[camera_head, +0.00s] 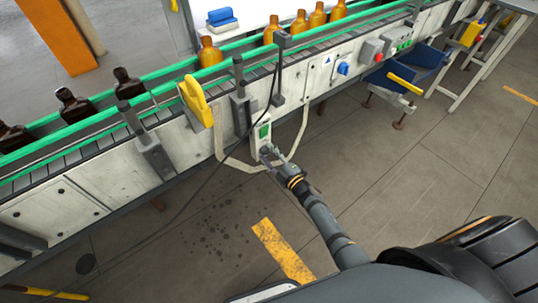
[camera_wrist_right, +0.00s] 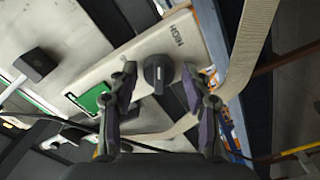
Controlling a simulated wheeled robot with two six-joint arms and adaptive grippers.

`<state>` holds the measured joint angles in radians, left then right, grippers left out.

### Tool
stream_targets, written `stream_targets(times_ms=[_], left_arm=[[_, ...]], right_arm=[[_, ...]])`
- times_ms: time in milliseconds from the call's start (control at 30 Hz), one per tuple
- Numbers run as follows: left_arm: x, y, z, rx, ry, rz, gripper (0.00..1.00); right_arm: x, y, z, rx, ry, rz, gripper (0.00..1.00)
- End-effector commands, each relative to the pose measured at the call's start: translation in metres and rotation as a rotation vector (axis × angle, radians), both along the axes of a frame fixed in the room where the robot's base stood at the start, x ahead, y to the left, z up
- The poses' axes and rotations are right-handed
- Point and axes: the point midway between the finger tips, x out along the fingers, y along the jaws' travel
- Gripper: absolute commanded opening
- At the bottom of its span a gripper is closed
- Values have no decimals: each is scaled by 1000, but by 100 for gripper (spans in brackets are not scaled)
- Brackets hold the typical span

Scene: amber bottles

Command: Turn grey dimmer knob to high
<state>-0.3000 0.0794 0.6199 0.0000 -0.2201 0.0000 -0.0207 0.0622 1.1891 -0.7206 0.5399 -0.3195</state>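The grey dimmer knob (camera_wrist_right: 158,73) is round with a raised grip bar and sits on a pale control box (camera_wrist_right: 140,52). The word HIGH is printed on the box beside the knob, and a green panel (camera_wrist_right: 95,98) lies on its other side. In the head view the control box (camera_head: 255,135) hangs on the conveyor's front; the knob there is mostly hidden by my gripper. My right gripper (camera_head: 267,153) is at the box's lower end. In the wrist view its fingers (camera_wrist_right: 160,78) are open, one on each side of the knob; contact cannot be told. My left gripper is out of view.
A conveyor with green rails (camera_head: 130,105) carries amber bottles (camera_head: 209,54). A yellow handle (camera_head: 196,100), a blue knob (camera_head: 343,68) and a red button (camera_head: 372,50) are on its front. A pale strap (camera_wrist_right: 248,45) loops near the box. The floor before the conveyor is mostly clear.

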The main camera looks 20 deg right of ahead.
Motion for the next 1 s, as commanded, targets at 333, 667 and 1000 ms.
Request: stream_targets(times_ms=[333, 667, 1000], left_arm=[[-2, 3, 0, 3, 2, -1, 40], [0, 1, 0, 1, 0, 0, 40], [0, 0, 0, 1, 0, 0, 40]], right_arm=[[-2, -1, 0, -1, -1, 1, 57], [-66, -24, -1, -3, 2, 2, 57], [-111, -40, 0, -1, -1, 1, 57]])
